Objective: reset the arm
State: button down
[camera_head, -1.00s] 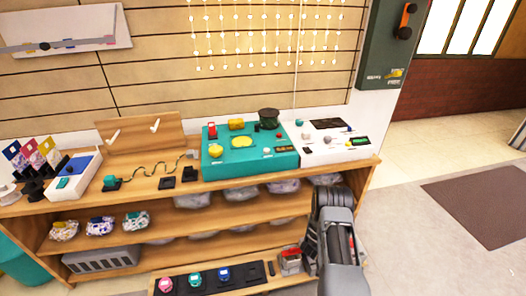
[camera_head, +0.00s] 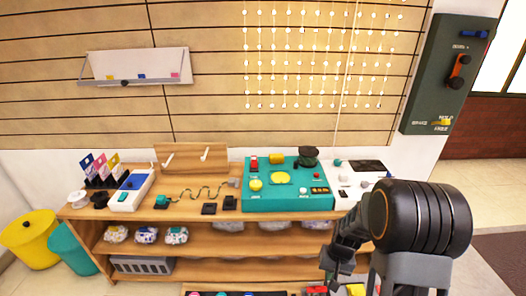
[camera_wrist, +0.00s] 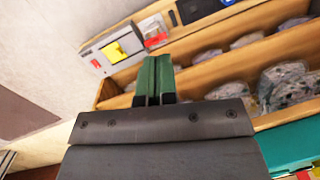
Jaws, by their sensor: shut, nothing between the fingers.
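My gripper (camera_head: 338,268) hangs in front of the right part of the wooden shelf unit in the head view, below its top board. In the wrist view my gripper's two green fingers (camera_wrist: 152,78) are together with nothing between them. My arm is bent, with its large dark joint at the lower right of the head view, hiding the right end of the shelf.
The shelf's top board (camera_head: 150,211) holds a teal control panel (camera_head: 290,202) and a white box (camera_head: 131,190). Wrapped bundles (camera_head: 147,236) lie below. A yellow bin (camera_head: 32,245) stands left. A dark switch box (camera_head: 448,75) hangs on the right wall.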

jog(key=s+a+r+n+t+p, duration=0.1)
jog(key=s+r+p, duration=0.2)
jog(key=r, duration=0.9)
jog(key=s+a+r+t+h+p, duration=0.1)
jog(key=s+a+r+t+p, duration=0.1)
jog(key=r+p, duration=0.5)
jog(key=s+a+r+n+t+p, duration=0.1)
jog(key=s+r+p, duration=0.2)
jog(key=r, duration=1.6)
jog(key=shift+s+a+n+t+p, duration=0.3)
jog(key=shift+s+p, duration=0.05)
jog(key=shift+p, duration=0.6)
